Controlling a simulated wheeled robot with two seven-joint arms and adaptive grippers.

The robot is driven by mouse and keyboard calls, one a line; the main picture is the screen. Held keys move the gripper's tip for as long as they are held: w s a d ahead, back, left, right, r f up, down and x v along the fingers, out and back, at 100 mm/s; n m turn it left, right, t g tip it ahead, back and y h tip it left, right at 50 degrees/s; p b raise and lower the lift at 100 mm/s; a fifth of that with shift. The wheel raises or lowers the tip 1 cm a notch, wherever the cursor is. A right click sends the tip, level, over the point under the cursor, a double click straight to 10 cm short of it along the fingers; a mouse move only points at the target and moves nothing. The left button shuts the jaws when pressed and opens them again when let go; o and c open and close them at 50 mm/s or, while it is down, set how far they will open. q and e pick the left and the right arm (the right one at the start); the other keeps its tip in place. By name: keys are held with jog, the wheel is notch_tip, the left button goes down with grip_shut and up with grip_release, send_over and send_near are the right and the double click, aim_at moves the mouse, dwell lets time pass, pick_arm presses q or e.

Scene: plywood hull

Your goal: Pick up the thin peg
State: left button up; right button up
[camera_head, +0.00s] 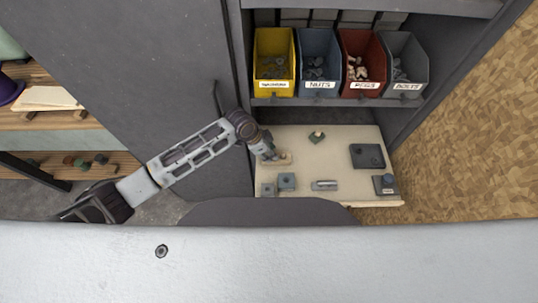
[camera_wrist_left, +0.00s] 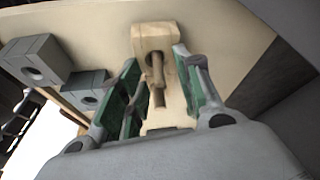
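The holder (camera_head: 285,158) also shows in the head view, on the pale board at the left, partly covered by my gripper. My left gripper (camera_head: 272,156) is at the holder. In the left wrist view its green-padded fingers (camera_wrist_left: 158,88) are spread apart, one on each side of the peg and holder, with nothing clamped between them. My right gripper is in neither view.
Yellow (camera_head: 274,62), NUTS (camera_head: 319,62), PEGS (camera_head: 363,62) and BOLTS (camera_head: 404,62) bins stand on the shelf above.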

pick_arm(q)
grip_shut()
jog(key=shift+r, duration=0.15)
jog(key=shift+r, duration=4.9)
